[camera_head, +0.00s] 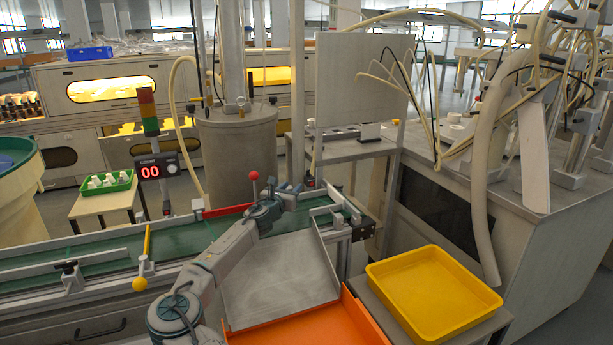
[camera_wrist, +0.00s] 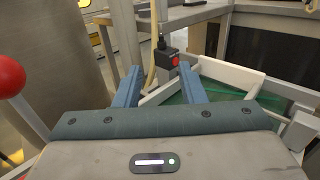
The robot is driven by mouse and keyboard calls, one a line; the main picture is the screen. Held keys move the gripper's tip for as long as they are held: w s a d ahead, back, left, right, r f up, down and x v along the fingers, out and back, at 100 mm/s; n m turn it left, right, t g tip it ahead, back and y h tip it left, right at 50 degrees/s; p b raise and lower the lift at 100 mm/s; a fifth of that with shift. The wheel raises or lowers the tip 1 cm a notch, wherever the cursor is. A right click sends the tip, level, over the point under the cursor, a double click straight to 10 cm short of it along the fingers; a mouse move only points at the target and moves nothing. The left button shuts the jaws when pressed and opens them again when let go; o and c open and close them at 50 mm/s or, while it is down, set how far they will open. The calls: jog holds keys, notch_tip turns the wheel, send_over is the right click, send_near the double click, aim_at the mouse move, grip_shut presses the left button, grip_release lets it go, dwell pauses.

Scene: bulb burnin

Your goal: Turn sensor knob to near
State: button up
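A small black sensor box (camera_wrist: 166,55) with a red round part on its face (camera_wrist: 175,61), apparently the knob, stands on a post beyond my fingers in the wrist view. In the head view the box (camera_head: 309,184) is small, just right of my gripper (camera_head: 291,190); the knob's setting cannot be read. My gripper's two blue fingers also show in the wrist view (camera_wrist: 159,70). They are spread apart with nothing between them. The box is seen through the gap and appears apart from the fingers.
A red ball-topped lever (camera_head: 254,176) stands close left of my gripper, beside a large metal cylinder (camera_head: 238,150). The green conveyor (camera_head: 110,257) has metal side rails. A display (camera_head: 151,171) reads 00. A yellow tray (camera_head: 430,290) sits at right, an orange bin (camera_head: 320,325) in front.

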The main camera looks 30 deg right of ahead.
aim_at(307, 172)
jog(key=shift+p+x, duration=0.3)
jog(key=shift+x, duration=6.2)
jog(key=shift+d, duration=0.1)
grip_shut()
